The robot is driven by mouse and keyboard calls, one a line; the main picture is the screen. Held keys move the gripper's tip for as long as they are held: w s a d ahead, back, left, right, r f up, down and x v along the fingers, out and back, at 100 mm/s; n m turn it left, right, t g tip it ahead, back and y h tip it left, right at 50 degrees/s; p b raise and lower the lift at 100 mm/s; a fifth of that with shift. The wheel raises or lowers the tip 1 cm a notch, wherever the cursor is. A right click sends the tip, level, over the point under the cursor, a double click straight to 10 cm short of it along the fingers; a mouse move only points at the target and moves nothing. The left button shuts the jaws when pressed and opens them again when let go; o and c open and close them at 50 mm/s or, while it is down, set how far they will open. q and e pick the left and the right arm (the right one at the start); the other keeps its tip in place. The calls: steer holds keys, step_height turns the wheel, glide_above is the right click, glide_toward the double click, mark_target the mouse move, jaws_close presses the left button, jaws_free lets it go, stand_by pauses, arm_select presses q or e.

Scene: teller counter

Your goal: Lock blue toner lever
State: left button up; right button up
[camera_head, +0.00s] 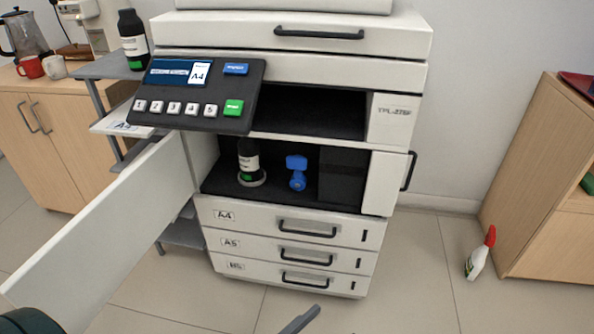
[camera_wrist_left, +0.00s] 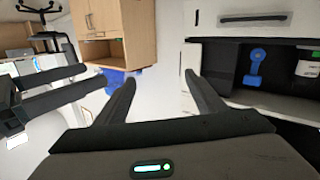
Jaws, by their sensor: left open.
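The blue toner lever (camera_head: 297,172) stands inside the printer's open lower bay, its wide head above its rounded base. It also shows in the left wrist view (camera_wrist_left: 257,67), where the scene appears upside down. A black toner bottle (camera_head: 248,158) with a white label stands just left of it, on a pale round base. My left gripper (camera_wrist_left: 158,98) is open and empty, its fingers apart in front of the printer, with the lever off to their right in the wrist view. A dark fingertip shows at the head view's bottom edge. Nothing touches the lever.
The bay's white door (camera_head: 110,225) is swung open to the left. A control panel (camera_head: 198,95) juts out above the bay. Paper drawers (camera_head: 262,232) are shut below.

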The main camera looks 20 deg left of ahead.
arm_select(q)
steer(key=shift+w, duration=0.15)
steer(key=c, duration=1)
steer(key=shift+w+a+m+p, duration=0.2)
steer(key=shift+w+m+p, duration=0.1)
steer(key=shift+m+p, duration=0.1)
jaws_close()
steer(key=w+a+r+m+t+y+p, duration=0.1)
steer(key=w+a+r+m+y+p, duration=0.1)
steer(key=w+a+r+m+p, duration=0.2)
steer(key=w+a+r+m+t+y+p, duration=0.1)
steer(key=w+a+r+m+p, duration=0.3)
steer(key=w+a+m, duration=0.7)
steer(key=w+a+y, duration=0.1)
steer(key=w+a, duration=0.2)
steer(key=w, duration=0.4)
steer(key=shift+a+r+p, duration=0.2)
steer(key=shift+r+p, duration=0.2)
arm_select(e)
steer(key=s+d+f+g+h, duration=0.5)
steer(key=s+d+f+g, duration=0.5)
steer(key=d+f+g, duration=0.1)
steer(key=shift+s+d+f+m+g, duration=0.25)
steer(key=shift+f+m+g, duration=0.15)
steer(key=shift+f+g, duration=0.25)
arm_select(q)
steer(key=shift+w, duration=0.1)
